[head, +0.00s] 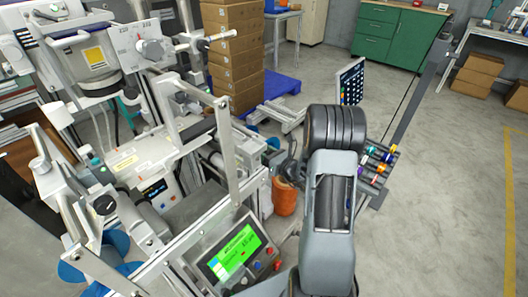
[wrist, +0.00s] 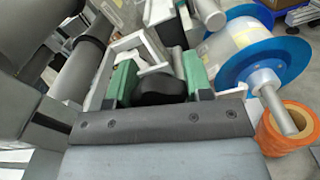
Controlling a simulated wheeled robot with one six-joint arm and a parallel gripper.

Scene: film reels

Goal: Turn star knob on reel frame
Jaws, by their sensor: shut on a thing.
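In the wrist view my gripper (wrist: 160,82) has two green fingers closed on a black knob (wrist: 160,92), one finger on each side. The knob's lobes are mostly hidden by the fingers and the gripper body. Pale metal frame parts (wrist: 125,42) stand just behind it. A reel with blue flanges (wrist: 265,76) and a metal shaft is to the right of the gripper. In the head view my arm covers much of the work area, and the knob cannot be made out there.
An orange roll (head: 284,197) sits beside my arm; it also shows in the wrist view (wrist: 286,127). The machine with a green-lit screen panel (head: 234,252) stands close on the left. A rack of colored rolls (head: 378,165) is right of my arm. Open floor (head: 450,200) lies farther right.

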